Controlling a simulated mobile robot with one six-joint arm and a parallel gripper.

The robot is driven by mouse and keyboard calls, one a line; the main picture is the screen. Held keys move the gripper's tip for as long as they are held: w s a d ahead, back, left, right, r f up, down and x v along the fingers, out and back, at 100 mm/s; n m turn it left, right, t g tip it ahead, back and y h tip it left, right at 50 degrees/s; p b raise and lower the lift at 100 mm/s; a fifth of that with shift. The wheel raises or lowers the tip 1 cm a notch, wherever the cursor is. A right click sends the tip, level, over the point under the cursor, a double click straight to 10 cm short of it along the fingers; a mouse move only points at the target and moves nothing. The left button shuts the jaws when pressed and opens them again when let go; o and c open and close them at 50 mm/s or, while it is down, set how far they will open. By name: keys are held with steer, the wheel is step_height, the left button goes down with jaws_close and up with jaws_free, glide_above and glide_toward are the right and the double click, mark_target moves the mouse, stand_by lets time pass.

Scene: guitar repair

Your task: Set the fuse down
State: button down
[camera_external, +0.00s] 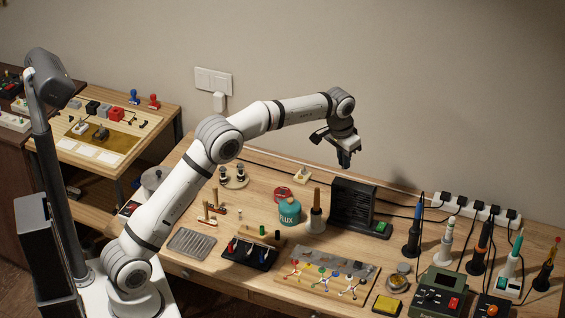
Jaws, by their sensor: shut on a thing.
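My gripper (345,163) hangs pointing down, high above the back of the workbench (262,185), just above the black slotted unit. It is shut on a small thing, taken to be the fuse. The fuse itself is too small and dark to make out between the fingers. The gripper and what it holds are clear of the bench and touch nothing that I can see.
Below stand a black slotted unit (353,203), a teal flux bottle (289,212) and a wooden-handled tool (316,211). A board with coloured leads (322,278) lies in front. Soldering tools and a power strip (470,209) crowd the right. Small bare patches lie between things.

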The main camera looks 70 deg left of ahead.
steer(key=s+a+f+n, duration=0.1)
steer(key=s+a, duration=0.2)
steer(key=a, duration=0.3)
steer(key=s+a+n, duration=0.1)
steer(key=s+a, duration=0.3)
steer(key=a, duration=0.1)
glide_above(307, 204)
steer(key=shift+m, duration=0.3)
steer(key=f, duration=1.5)
steer(key=shift+s+d+f, duration=0.25)
steer(key=shift+f, duration=0.1)
steer(key=shift+f+p, duration=0.35)
steer(key=shift+f, duration=1.9)
steer(key=shift+f, duration=0.15)
steer(key=c, duration=1.5)
jaws_free()
steer(key=shift+c, duration=0.2)
